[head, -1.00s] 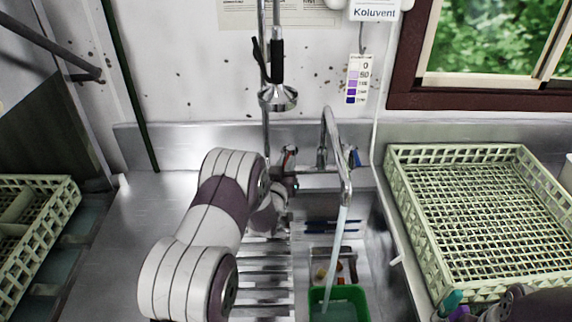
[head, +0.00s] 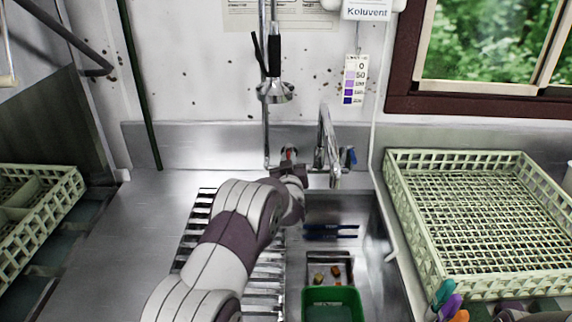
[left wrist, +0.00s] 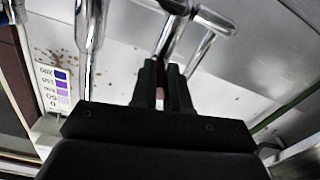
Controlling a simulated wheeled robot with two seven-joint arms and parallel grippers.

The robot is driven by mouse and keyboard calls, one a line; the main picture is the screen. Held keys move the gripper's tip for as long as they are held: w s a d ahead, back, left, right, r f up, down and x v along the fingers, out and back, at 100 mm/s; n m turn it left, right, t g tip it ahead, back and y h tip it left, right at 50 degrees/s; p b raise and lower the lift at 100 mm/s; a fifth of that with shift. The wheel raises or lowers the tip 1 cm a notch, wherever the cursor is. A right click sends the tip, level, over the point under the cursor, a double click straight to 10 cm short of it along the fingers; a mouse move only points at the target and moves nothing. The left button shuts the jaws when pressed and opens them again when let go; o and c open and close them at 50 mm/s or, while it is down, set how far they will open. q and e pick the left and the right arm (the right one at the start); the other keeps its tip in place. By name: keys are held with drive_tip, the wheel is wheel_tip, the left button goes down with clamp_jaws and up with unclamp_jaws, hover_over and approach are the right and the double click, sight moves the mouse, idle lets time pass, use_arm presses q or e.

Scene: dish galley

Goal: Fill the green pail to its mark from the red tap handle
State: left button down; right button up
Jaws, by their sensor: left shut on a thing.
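The green pail (head: 333,292) stands in the sink below the tap, cut off by the bottom edge of the head view. Its fill mark and water level cannot be made out. The chrome tap spout (head: 325,140) arches above and behind it, with no stream visible. The red tap handle (head: 289,153) is at the left of the tap, partly hidden by my left gripper (head: 288,170). In the left wrist view my left gripper (left wrist: 166,80) is shut on the handle, with a small pale pinkish piece between the fingers.
A blue tap handle (head: 350,156) is right of the spout. A spray head (head: 274,91) hangs above. A pale dish rack (head: 400,215) fills the right counter, with coloured items (head: 449,306) by its front corner. A small tray (head: 347,267) with bits lies behind the pail.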

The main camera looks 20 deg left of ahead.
use_arm(q)
drive_tip(key=c, duration=1.1)
unclamp_jaws()
drive_tip(key=shift+d, duration=0.1)
drive_tip(key=shift+s, duration=0.1)
drive_tip(key=shift+s, duration=0.15)
drive_tip(key=b+v, duration=0.1)
drive_tip(key=v, duration=1.1)
drive_tip(key=shift+b, duration=0.3)
drive_tip(key=shift+s+d, duration=0.1)
drive_tip(key=shift+s, duration=0.05)
